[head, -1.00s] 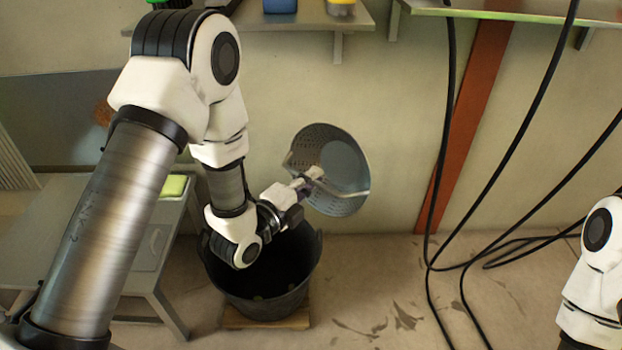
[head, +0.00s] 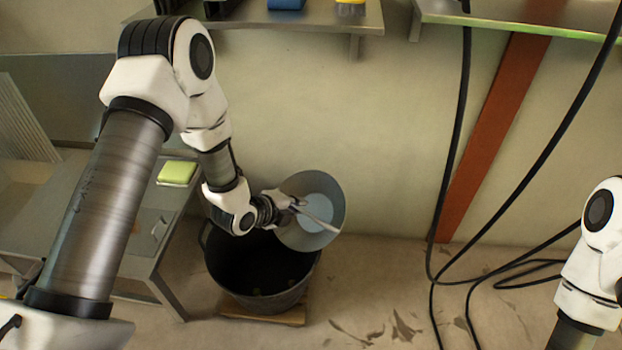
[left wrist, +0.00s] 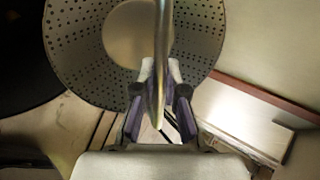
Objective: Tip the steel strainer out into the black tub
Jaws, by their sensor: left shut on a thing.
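The steel strainer (head: 298,188) is tilted on its side above the right rim of the black tub (head: 255,297), its round bowl facing partly toward the head camera. My left gripper (head: 292,203) is shut on the strainer's handle bar. In the left wrist view the handle bar runs between the fingers (left wrist: 160,92), and the perforated strainer wall (left wrist: 77,48) lies behind it. I cannot make out anything inside the strainer. My right gripper is out of view.
A grey table (head: 105,222) with a yellow-green sponge (head: 177,172) stands left of the tub. The tub rests on a wooden board (head: 290,318). Black cables (head: 462,150) hang at the right. Shelves (head: 330,24) line the wall above.

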